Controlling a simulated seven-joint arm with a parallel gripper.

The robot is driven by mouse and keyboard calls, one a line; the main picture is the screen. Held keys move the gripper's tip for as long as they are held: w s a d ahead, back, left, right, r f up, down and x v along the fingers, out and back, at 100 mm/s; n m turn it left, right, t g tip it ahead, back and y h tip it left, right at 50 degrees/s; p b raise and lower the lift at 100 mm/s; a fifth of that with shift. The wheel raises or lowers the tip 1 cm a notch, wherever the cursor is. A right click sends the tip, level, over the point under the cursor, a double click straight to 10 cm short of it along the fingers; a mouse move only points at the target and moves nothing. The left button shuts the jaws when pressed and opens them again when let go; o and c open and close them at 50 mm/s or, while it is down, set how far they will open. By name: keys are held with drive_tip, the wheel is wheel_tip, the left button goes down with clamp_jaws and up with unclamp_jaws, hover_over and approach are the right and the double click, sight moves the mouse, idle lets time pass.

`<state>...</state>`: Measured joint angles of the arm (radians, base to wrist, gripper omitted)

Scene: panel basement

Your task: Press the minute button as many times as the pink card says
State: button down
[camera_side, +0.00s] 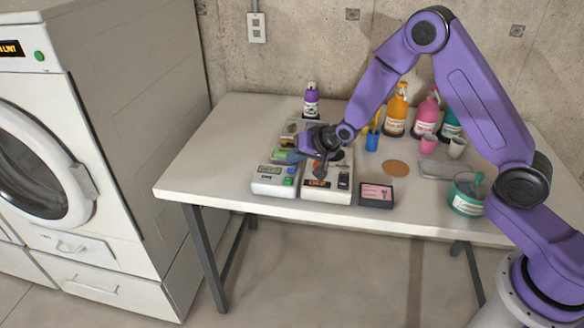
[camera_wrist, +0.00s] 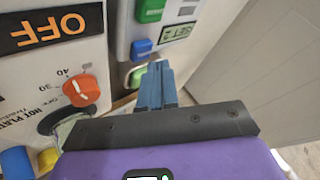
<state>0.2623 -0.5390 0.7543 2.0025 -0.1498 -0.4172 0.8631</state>
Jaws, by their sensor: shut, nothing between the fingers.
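A white timer box (camera_side: 273,181) with a small display stands at the table's front left. It bears a green button (camera_wrist: 150,10) and a blue button (camera_wrist: 141,48); their labels cannot be read, so I cannot tell which is the minute button. The pink card (camera_side: 377,192) sits on a dark stand at the front edge; its writing is too small to read.
A hot plate box (camera_side: 327,188) with an orange knob (camera_wrist: 82,90) and an OFF display (camera_wrist: 50,28) stands right of the timer. Bottles (camera_side: 397,112), cups (camera_side: 428,145) and a green jar (camera_side: 467,195) stand on the right. The table's left side is clear.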

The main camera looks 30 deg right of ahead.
sight(295, 169)
drive_tip(key=shift+r, duration=0.1)
drive_tip(key=shift+r, duration=2.45)
drive_tip(key=shift+s+a+r, duration=0.1)
drive_tip(key=s+a+r+n+g, duration=0.2)
drive_tip(key=s+r+n, duration=0.15)
drive_tip(key=s, duration=0.55)
drive_tip(key=s+a+r+n+g, duration=0.15)
drive_tip(key=s+n, duration=0.25)
drive_tip(key=s, duration=0.6)
drive_tip(key=s+d+r+n+g+h, duration=0.1)
drive_tip(key=s+d+n, duration=0.2)
drive_tip(key=s, duration=0.5)
drive_tip(key=s+d+r+n+g+h, duration=0.1)
drive_tip(key=s+d+n+g, duration=0.1)
drive_tip(key=s, duration=0.6)
drive_tip(key=s+d+r+n+g, duration=0.1)
drive_tip(key=s+d+n+g, duration=0.1)
drive_tip(key=s+d+n, duration=0.2)
drive_tip(key=s+n, duration=0.1)
drive_tip(key=s, duration=0.2)
drive_tip(key=shift+s+d+h, duration=0.15)
drive_tip(key=shift+s+h, duration=0.25)
